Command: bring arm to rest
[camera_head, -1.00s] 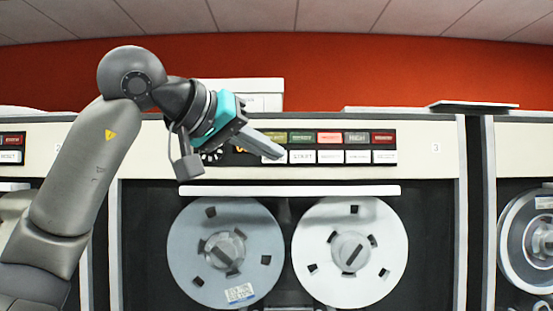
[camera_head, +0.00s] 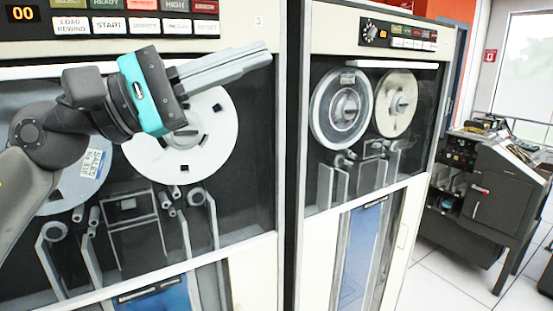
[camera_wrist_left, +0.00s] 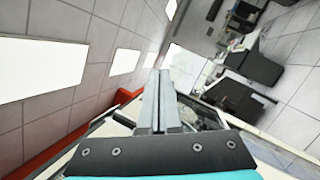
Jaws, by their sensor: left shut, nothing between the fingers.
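My left arm comes in from the left in the head view. Its gripper (camera_head: 268,56) is raised in front of the near tape cabinet, with its fingers pointing right and slightly up. The two grey fingers lie together, shut with nothing between them. They also show shut in the left wrist view (camera_wrist_left: 165,76), above the dark palm and teal band. The gripper overlaps the upper part of the right reel (camera_head: 205,150) in the picture; I cannot tell how near the glass it is. My right gripper is not in view.
The near tape cabinet (camera_head: 262,262) fills the left. A second tape cabinet (camera_head: 308,262) stands beside it. At the right is a dark card machine (camera_head: 505,195) on a light tiled floor (camera_head: 420,285). Clear floor lies between that machine and the cabinets.

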